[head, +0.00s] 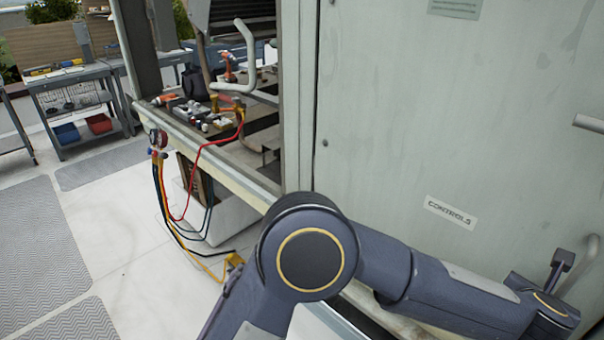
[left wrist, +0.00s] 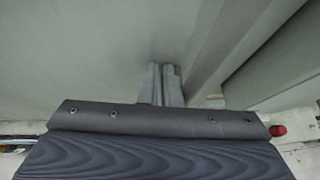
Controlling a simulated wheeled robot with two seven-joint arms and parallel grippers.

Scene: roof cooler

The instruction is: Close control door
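The control door (head: 430,120) is a large pale grey-green metal panel that fills the right of the head view. It carries a "CONTROLS" label (head: 450,212) low down. A bar handle (head: 588,123) shows at the right picture edge. My left arm crosses in front of the door's lower part, and its gripper is beyond the right edge of the head view. In the left wrist view my left gripper (left wrist: 162,84) has its two fingers together, with nothing seen between them. The fingertips are close to a grey panel (left wrist: 90,55); I cannot tell whether they touch. My right gripper is not in view.
An open cooler bay left of the door holds a bent pipe (head: 236,75), fittings and a red hose (head: 196,160). Gauge hoses hang toward the pale floor. A grey workbench (head: 75,100) stands at the far left. The floor at left, with grey mats (head: 40,240), is clear.

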